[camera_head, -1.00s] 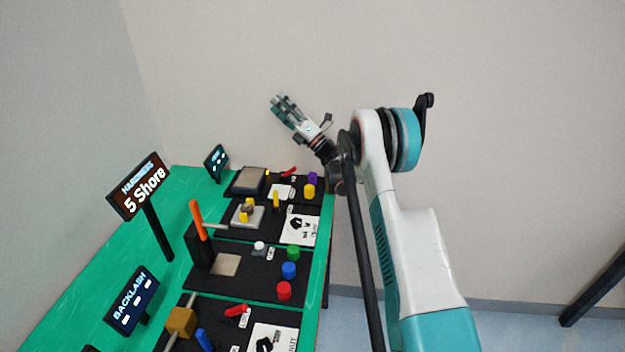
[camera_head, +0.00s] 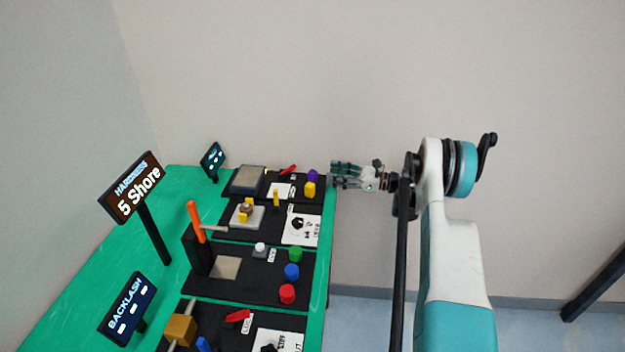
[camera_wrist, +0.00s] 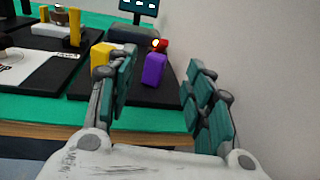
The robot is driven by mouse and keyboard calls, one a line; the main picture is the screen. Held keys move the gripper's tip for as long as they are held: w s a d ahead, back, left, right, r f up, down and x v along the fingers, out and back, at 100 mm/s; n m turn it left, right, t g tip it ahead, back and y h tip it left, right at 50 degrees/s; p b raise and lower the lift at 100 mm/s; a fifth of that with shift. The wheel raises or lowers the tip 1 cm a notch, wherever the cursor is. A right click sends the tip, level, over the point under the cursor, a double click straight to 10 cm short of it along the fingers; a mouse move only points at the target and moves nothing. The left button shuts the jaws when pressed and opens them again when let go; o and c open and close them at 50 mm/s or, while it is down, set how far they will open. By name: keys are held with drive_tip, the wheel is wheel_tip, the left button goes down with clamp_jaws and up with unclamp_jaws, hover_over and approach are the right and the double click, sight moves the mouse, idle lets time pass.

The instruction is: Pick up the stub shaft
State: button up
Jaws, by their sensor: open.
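No label marks a stub shaft, so I cannot tell which piece it is. A purple piece (camera_head: 312,175) and a yellow piece (camera_head: 309,189) stand side by side near the right edge of the far black mat. In the wrist view the purple piece (camera_wrist: 154,71) shows between my fingers, beyond them. The yellow piece (camera_wrist: 101,55) is partly hidden behind the left finger. My gripper (camera_head: 338,175) is open and empty, just right of the table edge, pointing left towards these pieces. It also shows open in the wrist view (camera_wrist: 161,72).
A red piece (camera_head: 289,169) lies behind the purple one. A thin yellow upright (camera_head: 276,198) stands on the neighbouring mat. Nearer are green (camera_head: 295,254), blue (camera_head: 292,271) and red (camera_head: 287,294) cylinders. A small screen (camera_head: 212,160) stands at the back. The wall is behind.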

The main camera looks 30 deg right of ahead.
sight(312, 171)
drive_tip(key=x, duration=0.3)
drive_tip(key=shift+w+a+b, duration=0.15)
drive_tip(key=shift+a+b, duration=0.05)
drive_tip(key=shift+b, duration=0.1)
drive_tip(key=x, duration=0.1)
drive_tip(key=b+x, duration=0.1)
drive_tip(key=x, duration=0.1)
drive_tip(key=f+b+x, duration=0.1)
drive_tip(key=x, duration=0.1)
drive_tip(key=shift+a, duration=0.1)
drive_tip(key=shift+r, duration=0.1)
clamp_jaws()
